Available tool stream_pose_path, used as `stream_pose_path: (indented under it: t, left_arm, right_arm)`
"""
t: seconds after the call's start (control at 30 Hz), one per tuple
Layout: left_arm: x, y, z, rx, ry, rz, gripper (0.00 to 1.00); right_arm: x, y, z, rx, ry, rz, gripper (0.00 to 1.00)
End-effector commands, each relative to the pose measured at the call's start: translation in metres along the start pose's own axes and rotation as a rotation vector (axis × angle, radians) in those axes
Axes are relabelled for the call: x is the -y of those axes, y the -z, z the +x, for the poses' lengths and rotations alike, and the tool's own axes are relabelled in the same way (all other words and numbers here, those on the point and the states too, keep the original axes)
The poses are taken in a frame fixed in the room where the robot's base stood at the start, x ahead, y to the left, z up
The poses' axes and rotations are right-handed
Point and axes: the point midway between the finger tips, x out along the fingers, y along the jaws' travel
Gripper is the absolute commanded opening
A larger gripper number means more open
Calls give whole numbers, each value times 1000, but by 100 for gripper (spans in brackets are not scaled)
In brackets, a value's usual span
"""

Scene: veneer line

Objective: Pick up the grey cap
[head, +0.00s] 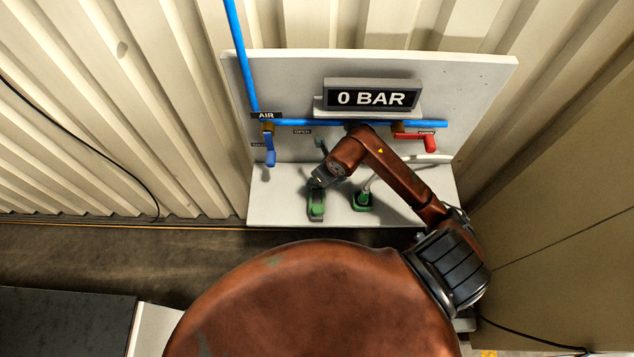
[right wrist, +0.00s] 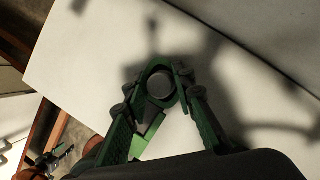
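The grey cap (right wrist: 159,86) is a small dark round piece, seen end-on in the right wrist view. My right gripper (right wrist: 163,76) has its dark green fingers drawn in on both sides of the cap, with no clear gap showing. In the head view my right gripper (head: 317,198) points down over the left part of the white ledge; the cap cannot be made out there. A light green strip (right wrist: 148,142) shows between the fingers. A small dark shape with copper parts at the lower left of the wrist view may be my left gripper (right wrist: 58,156); its fingers are unclear.
A green fitting (head: 362,201) with a pale hose stands on the white ledge (head: 280,205), right of my right gripper. Behind are a blue pipe (head: 340,123), a blue handle (head: 270,150), a red handle (head: 430,143) and a "0 BAR" display (head: 371,98). A cabinet closes off the right.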

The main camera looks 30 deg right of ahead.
Motion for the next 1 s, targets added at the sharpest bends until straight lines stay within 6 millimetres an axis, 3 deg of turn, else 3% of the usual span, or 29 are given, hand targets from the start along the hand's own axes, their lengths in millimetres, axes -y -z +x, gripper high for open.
stream_pose_path:
  t: [0.2,0.53,1.0]
  left_arm:
    - [1,16,0,-22,1,3,40]
    - [0,2,0,-3,0,0,40]
    - [0,2,-5,-2,0,0,40]
  right_arm:
    - [1,0,0,0,1,1,23]
    - [1,1,0,0,1,1,0]
    - [1,-3,-7,1,2,-1,0]
